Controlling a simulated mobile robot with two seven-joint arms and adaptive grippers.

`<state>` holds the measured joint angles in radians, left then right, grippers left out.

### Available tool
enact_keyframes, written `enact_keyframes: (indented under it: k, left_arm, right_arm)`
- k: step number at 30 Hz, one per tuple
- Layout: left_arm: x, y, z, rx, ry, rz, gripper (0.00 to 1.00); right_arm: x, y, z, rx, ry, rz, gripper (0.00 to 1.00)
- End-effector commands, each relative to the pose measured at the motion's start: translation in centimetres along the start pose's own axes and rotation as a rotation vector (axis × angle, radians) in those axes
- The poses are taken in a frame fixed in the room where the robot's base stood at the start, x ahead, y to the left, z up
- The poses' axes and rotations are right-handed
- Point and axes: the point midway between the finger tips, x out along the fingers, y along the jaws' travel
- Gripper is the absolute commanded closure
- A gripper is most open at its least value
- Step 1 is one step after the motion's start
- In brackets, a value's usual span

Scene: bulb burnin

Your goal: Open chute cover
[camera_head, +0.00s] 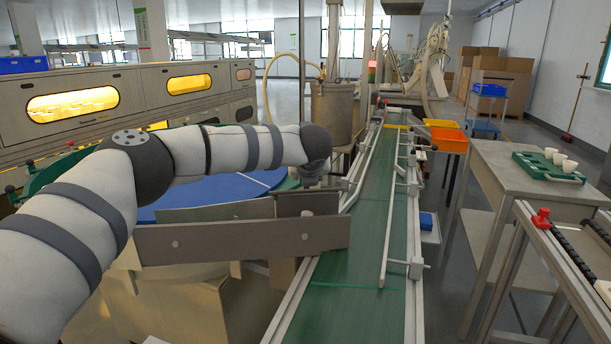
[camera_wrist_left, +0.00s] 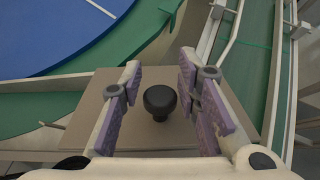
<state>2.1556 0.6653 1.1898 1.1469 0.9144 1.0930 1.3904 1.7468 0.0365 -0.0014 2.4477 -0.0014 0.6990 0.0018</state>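The chute cover (camera_wrist_left: 140,122) is a flat grey-brown plate with a round black knob (camera_wrist_left: 160,101) standing up from it, seen in the left wrist view. My left gripper (camera_wrist_left: 160,109) is open, with its purple-padded fingers on either side of the knob and a visible gap on both sides. In the head view my left arm reaches in from the left and the left gripper (camera_head: 312,172) points down at the chute beside the conveyor. The knob and fingertips cannot be made out there. My right gripper is out of view.
A grey chute wall (camera_head: 240,240) stands in front of the left gripper. The green conveyor (camera_head: 362,240) with metal rails runs away to its right. A blue round table (camera_head: 225,190) lies behind the arm. A side table (camera_head: 500,165) at right holds a green tray (camera_head: 535,168) with white cups.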

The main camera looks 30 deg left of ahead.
Motion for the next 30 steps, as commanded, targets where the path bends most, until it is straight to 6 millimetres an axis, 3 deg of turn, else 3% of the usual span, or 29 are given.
enact_keyframes:
  k: [11, 14, 21, 25, 30]
  left_arm:
    - [-0.5, 0.0, 0.0, 0.000, 0.002, -0.001, 0.57]
    - [-2.4, 0.0, 0.0, 0.001, 0.000, -0.003, 0.57]
    - [-8.9, -0.1, 0.1, 0.001, -0.001, -0.004, 0.57]
    - [-11.1, 0.0, 0.0, 0.000, 0.001, -0.001, 0.57]
    - [-12.0, 0.0, 0.0, 0.000, 0.001, 0.000, 0.57]
  right_arm:
    - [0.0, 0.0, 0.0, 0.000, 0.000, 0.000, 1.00]
    - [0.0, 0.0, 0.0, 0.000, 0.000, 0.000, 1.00]
    - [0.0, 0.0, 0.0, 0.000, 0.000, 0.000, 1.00]
    - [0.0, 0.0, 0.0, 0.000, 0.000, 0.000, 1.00]
    - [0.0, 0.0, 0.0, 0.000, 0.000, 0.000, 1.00]
